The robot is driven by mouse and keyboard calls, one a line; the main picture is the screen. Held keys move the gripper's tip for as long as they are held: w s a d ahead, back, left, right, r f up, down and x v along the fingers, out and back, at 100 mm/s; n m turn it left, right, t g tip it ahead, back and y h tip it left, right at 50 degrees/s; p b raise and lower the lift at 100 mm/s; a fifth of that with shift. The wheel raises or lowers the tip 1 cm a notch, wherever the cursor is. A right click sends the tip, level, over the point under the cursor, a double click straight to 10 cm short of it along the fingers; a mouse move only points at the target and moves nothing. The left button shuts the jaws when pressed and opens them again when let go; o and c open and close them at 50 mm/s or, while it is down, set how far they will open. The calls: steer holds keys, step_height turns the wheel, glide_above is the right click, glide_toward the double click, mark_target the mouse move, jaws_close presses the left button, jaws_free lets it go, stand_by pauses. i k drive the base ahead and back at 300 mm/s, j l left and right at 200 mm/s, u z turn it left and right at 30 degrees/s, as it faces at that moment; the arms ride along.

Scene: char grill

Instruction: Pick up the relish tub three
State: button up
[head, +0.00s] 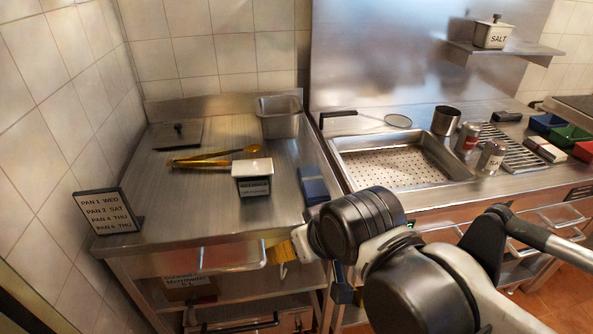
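A small tub with a white top and a dark labelled front (253,178) stands on the steel counter (215,218), left of centre. Its label is too small to read, so I cannot tell whether it is relish tub three. No other relish tub can be made out. My arm reaches in from the lower right, and its wrist is at the counter's front right corner, apart from the tub. A dark part below the wrist looks like my gripper (342,290). The arm partly hides it, and its fingers cannot be made out clearly.
Yellow-handled tongs (215,157) lie behind the tub, with a steel pan (279,118) at the back. A dark blue item (312,186) lies right of the tub. A sign (108,212) stands at front left. A perforated basin (395,160) is right. The counter's front middle is clear.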

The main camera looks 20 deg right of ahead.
mark_target(253, 178)
steer(key=i+z, duration=0.25)
steer(key=z, duration=0.2)
steer(key=i+z, duration=0.2)
steer(key=z, duration=0.3)
